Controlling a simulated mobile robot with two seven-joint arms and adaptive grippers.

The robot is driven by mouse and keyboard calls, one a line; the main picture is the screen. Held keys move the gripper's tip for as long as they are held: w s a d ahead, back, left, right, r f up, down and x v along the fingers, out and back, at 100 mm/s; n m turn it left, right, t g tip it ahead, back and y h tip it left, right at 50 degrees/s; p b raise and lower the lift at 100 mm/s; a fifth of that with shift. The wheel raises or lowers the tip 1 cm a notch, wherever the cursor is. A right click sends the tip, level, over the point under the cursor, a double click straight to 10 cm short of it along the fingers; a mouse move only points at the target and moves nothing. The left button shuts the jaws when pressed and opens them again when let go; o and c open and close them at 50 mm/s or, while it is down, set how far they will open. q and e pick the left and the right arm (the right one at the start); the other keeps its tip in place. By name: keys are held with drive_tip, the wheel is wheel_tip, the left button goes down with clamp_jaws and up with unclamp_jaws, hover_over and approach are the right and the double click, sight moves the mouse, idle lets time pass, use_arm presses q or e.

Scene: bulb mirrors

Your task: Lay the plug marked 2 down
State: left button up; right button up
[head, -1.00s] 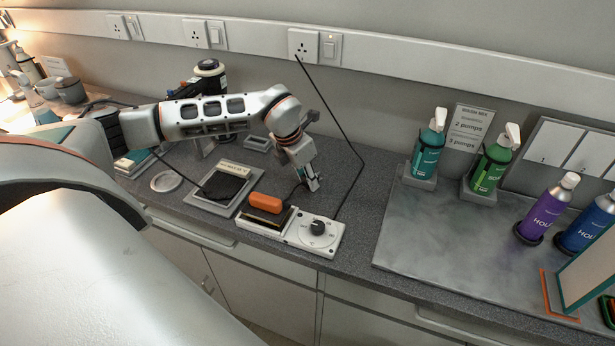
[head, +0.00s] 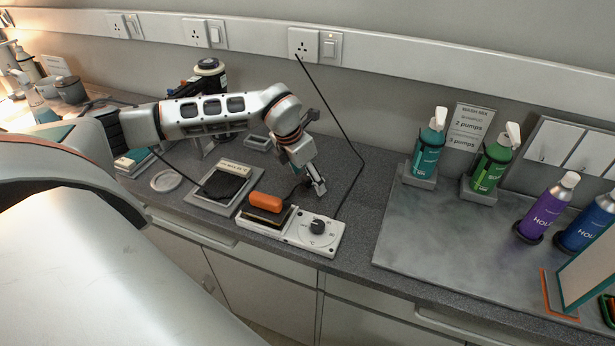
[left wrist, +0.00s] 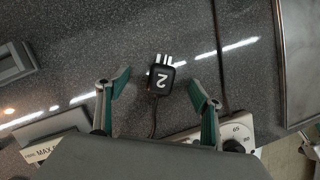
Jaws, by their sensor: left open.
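The black plug marked 2 (left wrist: 161,77) shows in the left wrist view. It appears to lie on the dark speckled counter (left wrist: 70,55), with its metal pins toward the top of that picture and its cable running down. My left gripper (head: 317,187) is low over the counter behind the white dial unit (head: 316,232). In the left wrist view my left gripper (left wrist: 160,92) is open, with one finger on each side of the plug and a gap on both sides. In the head view the plug itself is hard to make out.
A dark pad (head: 226,184) on a grey tray is to the left. A black cable runs from the wall socket (head: 303,46) down to the counter. Pump bottles (head: 429,148) stand on the right.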

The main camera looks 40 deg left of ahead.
use_arm(q)
drive_tip(key=shift+r+p, duration=1.65)
drive_tip(key=shift+r, duration=0.55)
drive_tip(key=shift+r+p, duration=1)
drive_tip(key=shift+r, duration=0.35)
drive_tip(key=shift+f, duration=0.1)
